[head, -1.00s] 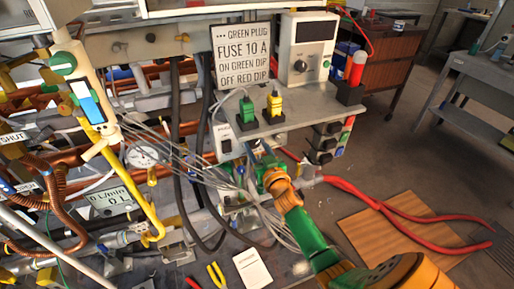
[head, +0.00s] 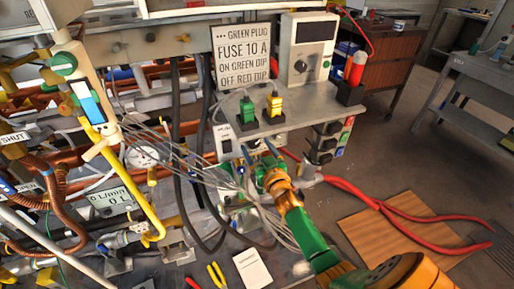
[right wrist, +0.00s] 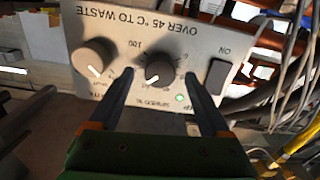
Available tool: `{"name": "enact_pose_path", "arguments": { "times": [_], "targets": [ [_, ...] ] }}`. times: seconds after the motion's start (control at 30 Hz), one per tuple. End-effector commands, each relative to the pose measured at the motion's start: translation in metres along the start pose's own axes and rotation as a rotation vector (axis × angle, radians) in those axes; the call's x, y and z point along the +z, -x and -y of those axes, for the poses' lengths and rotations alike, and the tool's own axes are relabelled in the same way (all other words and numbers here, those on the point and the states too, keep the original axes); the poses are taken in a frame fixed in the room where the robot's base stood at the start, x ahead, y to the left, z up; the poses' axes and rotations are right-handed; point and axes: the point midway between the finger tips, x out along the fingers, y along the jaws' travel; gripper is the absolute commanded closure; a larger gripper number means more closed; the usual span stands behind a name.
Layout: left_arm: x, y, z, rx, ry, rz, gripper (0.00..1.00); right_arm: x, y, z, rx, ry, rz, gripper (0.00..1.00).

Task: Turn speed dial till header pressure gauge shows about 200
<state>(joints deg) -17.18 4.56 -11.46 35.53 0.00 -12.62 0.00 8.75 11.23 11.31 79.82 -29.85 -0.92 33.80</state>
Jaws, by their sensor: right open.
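In the right wrist view, a pale control panel (right wrist: 205,45) appears upside down, with a speed dial (right wrist: 158,72) that is a round grey knob with a white pointer mark. My right gripper (right wrist: 159,77) is open, with one dark finger on each side of this dial; contact cannot be told. In the head view my right gripper (head: 258,149) reaches under the shelf, and the dial is hidden there. A round white gauge (head: 141,157) shows at the left, partly behind wires; its label and reading are too small to tell. My left gripper is not in view.
A second knob (right wrist: 94,57) and a dark ON switch (right wrist: 217,75) flank the dial. Thin loose wires (head: 225,180) hang left of my right gripper. The shelf (head: 262,127) above holds a green plug (head: 247,108) and a yellow plug (head: 274,103).

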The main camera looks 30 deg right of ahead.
Motion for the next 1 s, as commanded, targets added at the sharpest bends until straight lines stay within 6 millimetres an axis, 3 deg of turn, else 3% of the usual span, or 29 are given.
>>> {"name": "enact_pose_path", "arguments": {
  "times": [0.37,0.83,0.87,0.93,0.97,1.0],
  "targets": [
    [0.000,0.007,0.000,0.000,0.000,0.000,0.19,0.001,0.066,0.000,0.000,0.000,0.003,0.19],
    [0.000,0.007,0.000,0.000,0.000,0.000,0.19,0.002,0.070,0.000,-0.001,0.000,0.005,0.19],
    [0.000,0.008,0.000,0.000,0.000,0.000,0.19,0.006,0.070,0.002,-0.003,0.000,0.017,0.19],
    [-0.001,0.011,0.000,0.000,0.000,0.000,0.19,0.033,0.075,0.009,-0.019,0.001,0.094,0.19],
    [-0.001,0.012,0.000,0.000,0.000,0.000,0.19,0.052,0.080,0.015,-0.030,0.003,0.149,0.19],
    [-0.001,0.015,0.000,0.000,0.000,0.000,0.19,0.084,0.090,0.024,-0.051,0.009,0.241,0.19]
  ]
}}
